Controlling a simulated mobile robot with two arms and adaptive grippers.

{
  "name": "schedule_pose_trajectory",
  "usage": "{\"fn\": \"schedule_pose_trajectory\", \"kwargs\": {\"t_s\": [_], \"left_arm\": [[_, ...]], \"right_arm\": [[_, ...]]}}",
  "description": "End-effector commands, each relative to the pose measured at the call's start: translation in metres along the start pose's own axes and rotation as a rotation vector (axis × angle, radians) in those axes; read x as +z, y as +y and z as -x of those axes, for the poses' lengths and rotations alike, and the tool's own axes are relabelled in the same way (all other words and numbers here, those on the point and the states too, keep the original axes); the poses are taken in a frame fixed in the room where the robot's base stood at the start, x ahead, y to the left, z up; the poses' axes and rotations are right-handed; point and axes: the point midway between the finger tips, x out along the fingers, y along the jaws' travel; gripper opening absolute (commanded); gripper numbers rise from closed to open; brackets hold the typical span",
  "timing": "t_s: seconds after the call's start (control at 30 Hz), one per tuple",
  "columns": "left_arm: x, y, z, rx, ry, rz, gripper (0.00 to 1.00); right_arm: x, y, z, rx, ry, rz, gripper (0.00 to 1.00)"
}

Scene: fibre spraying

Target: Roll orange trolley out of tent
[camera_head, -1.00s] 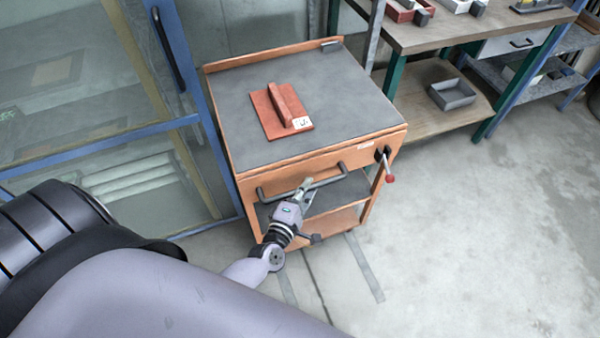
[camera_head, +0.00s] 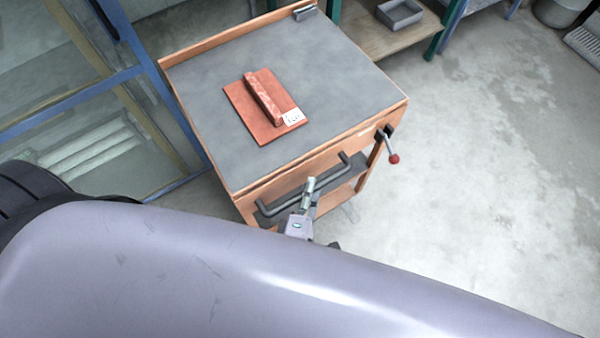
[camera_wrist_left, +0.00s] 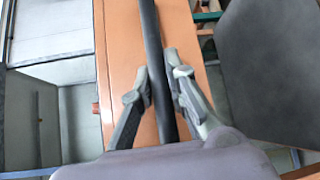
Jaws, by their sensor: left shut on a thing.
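The orange trolley (camera_head: 350,150) has a grey top and stands beside the blue-framed glass panels in the head view. A dark bar handle (camera_head: 330,177) runs along its front. My left gripper (camera_head: 309,190) is at this handle. In the left wrist view the handle (camera_wrist_left: 151,40) passes between the two fingers of my left gripper (camera_wrist_left: 163,92), which is shut on it, with the orange front (camera_wrist_left: 120,60) behind. A red-brown block on a plate (camera_head: 264,105) lies on the trolley top. My right gripper is not in view.
A red-knobbed lever (camera_head: 391,150) sticks out at the trolley's right front corner. A blue-framed glass panel (camera_head: 75,100) stands close on the left. A workbench with a grey bin (camera_head: 399,14) is behind. The concrete floor (camera_head: 490,170) on the right is clear.

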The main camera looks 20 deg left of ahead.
Motion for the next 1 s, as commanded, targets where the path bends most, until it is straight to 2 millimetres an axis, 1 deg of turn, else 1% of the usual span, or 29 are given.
{"fn": "schedule_pose_trajectory", "kwargs": {"t_s": [0.1,0.2,0.63,0.67,0.93,1.0], "left_arm": [[0.0073,-0.0018,0.0068,0.001,0.001,0.003,0.0],[0.0102,-0.0022,0.0097,0.003,0.002,0.003,0.0],[0.0117,-0.002,0.0112,0.004,0.004,0.003,0.0],[0.0117,-0.002,0.0111,0.004,0.004,0.003,0.16],[0.0117,-0.0026,0.0115,0.003,0.003,0.001,0.34],[0.0117,-0.0027,0.0116,0.003,0.002,0.001,0.35]], "right_arm": [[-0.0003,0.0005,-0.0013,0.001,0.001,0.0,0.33],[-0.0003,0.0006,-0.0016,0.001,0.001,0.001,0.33],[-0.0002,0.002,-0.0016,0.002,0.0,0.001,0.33],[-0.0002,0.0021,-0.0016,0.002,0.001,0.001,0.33],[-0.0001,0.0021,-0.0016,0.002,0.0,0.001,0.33],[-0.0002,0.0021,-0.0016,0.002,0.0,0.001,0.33]]}}
